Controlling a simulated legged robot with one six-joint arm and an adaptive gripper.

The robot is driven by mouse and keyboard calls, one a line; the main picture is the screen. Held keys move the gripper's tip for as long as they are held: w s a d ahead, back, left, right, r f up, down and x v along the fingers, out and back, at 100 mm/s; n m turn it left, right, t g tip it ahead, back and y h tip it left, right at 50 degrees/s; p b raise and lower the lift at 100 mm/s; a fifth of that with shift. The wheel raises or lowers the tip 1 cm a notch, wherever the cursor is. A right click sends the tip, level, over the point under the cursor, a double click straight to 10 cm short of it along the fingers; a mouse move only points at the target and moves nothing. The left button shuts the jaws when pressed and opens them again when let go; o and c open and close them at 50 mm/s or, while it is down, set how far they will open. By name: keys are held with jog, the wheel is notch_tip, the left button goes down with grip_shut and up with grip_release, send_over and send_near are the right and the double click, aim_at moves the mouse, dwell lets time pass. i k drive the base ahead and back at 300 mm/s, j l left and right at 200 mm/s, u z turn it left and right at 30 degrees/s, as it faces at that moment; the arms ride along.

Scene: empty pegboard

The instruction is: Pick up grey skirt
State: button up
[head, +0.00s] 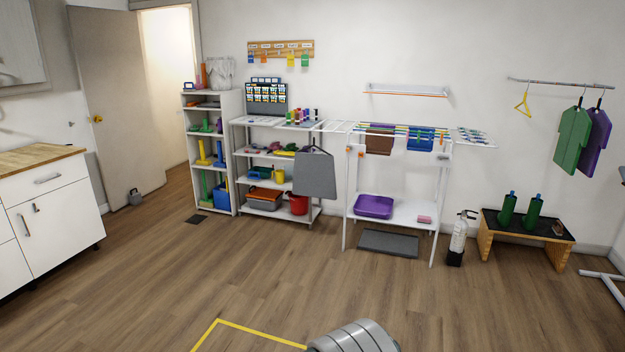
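A grey skirt (315,174) hangs from a dark hanger at the left end of the white drying rack (347,190), in front of the shelf unit. Its hem hangs free above the floor. A rounded grey part of my own body shows at the bottom edge of the head view, well short of the skirt. My gripper is not in view.
A shelf unit (240,170) with bins stands behind the skirt. A grey mat (388,243) lies under the rack. A fire extinguisher (459,240) and a low bench (528,237) stand to the right. Yellow tape (262,332) marks the near floor. The wooden floor (200,270) between is clear.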

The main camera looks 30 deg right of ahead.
aim_at(314, 174)
jog(key=z, duration=1.9)
jog(key=i+j+u, duration=0.1)
jog(key=u, duration=1.4)
jog(key=i+u, duration=0.2)
jog(key=i, duration=5.5)
